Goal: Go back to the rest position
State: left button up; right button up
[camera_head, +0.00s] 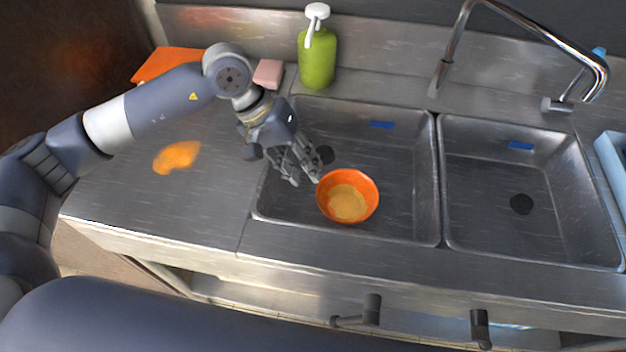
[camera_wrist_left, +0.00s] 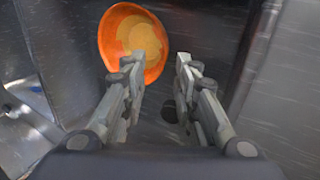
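My left gripper (camera_head: 306,181) reaches over the left sink basin from the left, pointing down, with its fingers apart and nothing between them. In the left wrist view its fingers (camera_wrist_left: 157,66) also show a clear gap. An orange bowl (camera_head: 372,198) with a yellowish content or stain inside sits in the left basin, just right of the fingertips. The bowl (camera_wrist_left: 107,45) shows ahead of the fingers in the left wrist view. I cannot tell whether a fingertip touches its rim. My right gripper is in neither view.
The left basin (camera_head: 405,215) and the empty right basin (camera_head: 570,220) lie side by side, with a faucet (camera_head: 448,50) behind. A green soap bottle (camera_head: 317,62), a pink sponge (camera_head: 268,73) and an orange cloth (camera_head: 165,63) are at the back. An orange spill (camera_head: 177,156) marks the left counter.

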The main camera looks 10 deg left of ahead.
pick_arm(q)
jog(key=shift+a+r, duration=0.3)
jog(key=shift+r, duration=0.25)
